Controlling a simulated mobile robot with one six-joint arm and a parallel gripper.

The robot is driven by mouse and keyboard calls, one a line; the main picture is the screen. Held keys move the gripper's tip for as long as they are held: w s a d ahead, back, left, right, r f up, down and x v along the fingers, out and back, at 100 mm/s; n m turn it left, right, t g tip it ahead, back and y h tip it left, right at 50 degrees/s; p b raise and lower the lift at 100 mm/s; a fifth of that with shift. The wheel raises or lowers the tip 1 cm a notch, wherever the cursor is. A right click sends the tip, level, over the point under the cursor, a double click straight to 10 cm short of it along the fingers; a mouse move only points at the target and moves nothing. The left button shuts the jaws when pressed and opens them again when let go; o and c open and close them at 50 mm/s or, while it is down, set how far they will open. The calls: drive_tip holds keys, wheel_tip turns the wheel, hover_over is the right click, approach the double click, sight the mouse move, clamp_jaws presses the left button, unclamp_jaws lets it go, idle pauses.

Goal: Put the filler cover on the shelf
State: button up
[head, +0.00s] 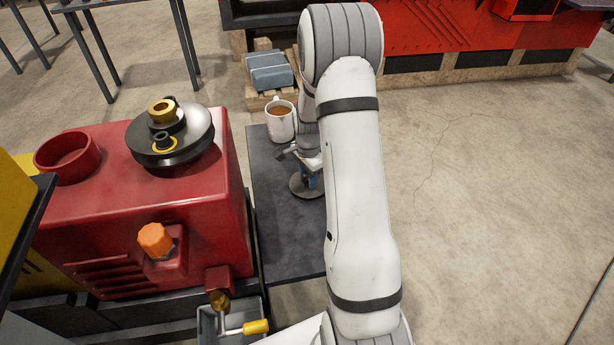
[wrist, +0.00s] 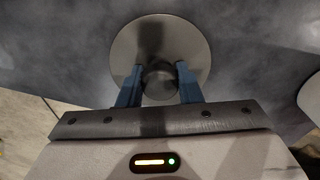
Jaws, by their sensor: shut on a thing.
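The filler cover (head: 300,188) is a round grey metal disc with a knob in its middle. In the head view it is low over the dark shelf (head: 288,235), just beside the red machine. It also shows in the wrist view (wrist: 160,32), flat side toward the camera, over the dark surface (wrist: 60,40). My gripper (wrist: 160,83) has its blue fingers on both sides of the knob and is shut on it. I cannot tell whether the disc touches the shelf. In the head view my arm partly hides the gripper and the shelf's right side.
A white mug (head: 280,122) of brown liquid stands on the shelf's far end, close behind my gripper. The red machine (head: 160,220) is to the left, with an open round neck (head: 68,152) and an orange knob (head: 156,240). The shelf's near part is clear.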

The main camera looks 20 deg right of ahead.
drive_tip(key=shift+f, duration=0.15)
drive_tip(key=o, duration=1)
drive_tip(key=shift+o, duration=0.2)
wheel_tip(320, 180, up, 12)
drive_tip(key=p, duration=0.2)
drive_tip(key=s+a+r+n+t, duration=0.1)
drive_tip(key=s+a+r+n, duration=0.6)
drive_tip(key=s+r, duration=0.2)
drive_tip(key=s+a+r+n, duration=0.1)
drive_tip(key=s+a+n, duration=0.1)
drive_tip(key=s, duration=0.3)
drive_tip(key=s+a+r+n, duration=0.1)
drive_tip(key=s+a+n, duration=0.1)
drive_tip(key=s+n, duration=0.2)
drive_tip(key=s+a+r+n+t, duration=0.1)
drive_tip(key=s+n, duration=0.1)
drive_tip(key=s, duration=0.4)
drive_tip(key=shift+a+r+n, duration=0.2)
drive_tip(key=shift+a+n, duration=0.2)
drive_tip(key=shift+r, duration=0.1)
